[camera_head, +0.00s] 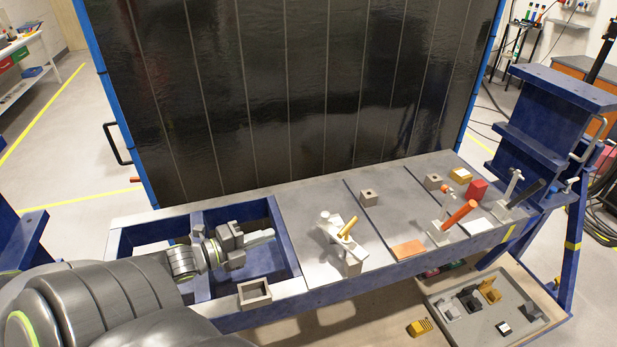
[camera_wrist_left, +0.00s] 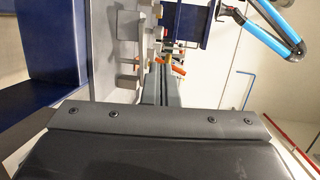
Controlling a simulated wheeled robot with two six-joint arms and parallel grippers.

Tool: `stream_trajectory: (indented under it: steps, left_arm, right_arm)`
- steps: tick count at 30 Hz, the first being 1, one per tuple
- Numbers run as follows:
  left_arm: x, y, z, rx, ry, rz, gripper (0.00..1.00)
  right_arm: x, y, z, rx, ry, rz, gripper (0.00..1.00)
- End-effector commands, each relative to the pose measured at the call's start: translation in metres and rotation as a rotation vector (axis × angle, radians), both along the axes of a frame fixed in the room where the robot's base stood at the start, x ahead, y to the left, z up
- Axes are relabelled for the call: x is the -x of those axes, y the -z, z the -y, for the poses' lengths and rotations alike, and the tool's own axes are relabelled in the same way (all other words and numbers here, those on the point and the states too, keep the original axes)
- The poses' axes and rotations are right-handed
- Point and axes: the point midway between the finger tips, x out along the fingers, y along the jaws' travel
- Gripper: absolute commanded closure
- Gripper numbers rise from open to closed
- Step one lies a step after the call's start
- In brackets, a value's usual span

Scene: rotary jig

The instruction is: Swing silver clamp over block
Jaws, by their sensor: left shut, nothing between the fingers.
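My left gripper (camera_head: 262,237) is shut and empty over the open blue frame bay at the table's left. In the left wrist view its closed fingers (camera_wrist_left: 161,85) point toward the clamps. A silver-grey clamp with a gold handle (camera_head: 346,228) stands upright on the plate, to the right of the gripper and apart from it. Behind it sits a small grey block with a hole (camera_head: 369,197). Further right are a clamp with an orange handle (camera_head: 458,214) and one with a black handle (camera_head: 527,193). I cannot tell surely which clamp is the silver one. My right gripper is out of view.
A hollow grey block (camera_head: 254,293) sits on the front rail. A dark panel (camera_head: 300,90) stands behind. A parts tray (camera_head: 470,333) is below.

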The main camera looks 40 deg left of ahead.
Motion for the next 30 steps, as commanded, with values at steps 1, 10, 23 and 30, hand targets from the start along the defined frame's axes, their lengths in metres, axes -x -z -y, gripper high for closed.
stream_trajectory:
  steps: [1,10,23,30]
  left_arm:
    - [-0.004,0.001,0.001,0.001,0.000,0.003,1.00]
    - [-0.040,0.008,0.010,0.002,0.000,0.005,1.00]
    - [-0.081,0.017,0.020,0.001,0.002,0.002,1.00]
    - [-0.094,0.019,0.023,0.001,0.001,0.003,1.00]
  right_arm:
    - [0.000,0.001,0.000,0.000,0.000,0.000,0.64]
    - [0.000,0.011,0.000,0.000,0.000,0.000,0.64]
    - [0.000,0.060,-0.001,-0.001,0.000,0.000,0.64]
    - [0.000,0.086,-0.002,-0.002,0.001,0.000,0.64]
